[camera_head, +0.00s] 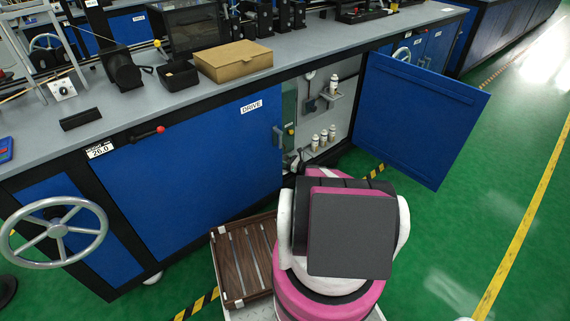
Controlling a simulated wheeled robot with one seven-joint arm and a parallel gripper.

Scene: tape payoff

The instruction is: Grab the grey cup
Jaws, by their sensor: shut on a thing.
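I cannot make out a grey cup in the camera_head view. My own pink, white and dark grey arm and body fill the lower middle and hide part of the open cabinet (345,112) and the floor before it. I cannot make out my gripper's fingers. A small dark and pale shape (293,160) shows at the cabinet opening just beyond my arm; I cannot tell what it is.
The blue cabinet door (418,118) stands wide open to the right. A grey worktop (330,38) holds a cardboard box (234,61). A brown slatted tray (243,258) is beside my body, left. A handwheel (57,230) juts out at far left. Green floor (440,240) is clear at right.

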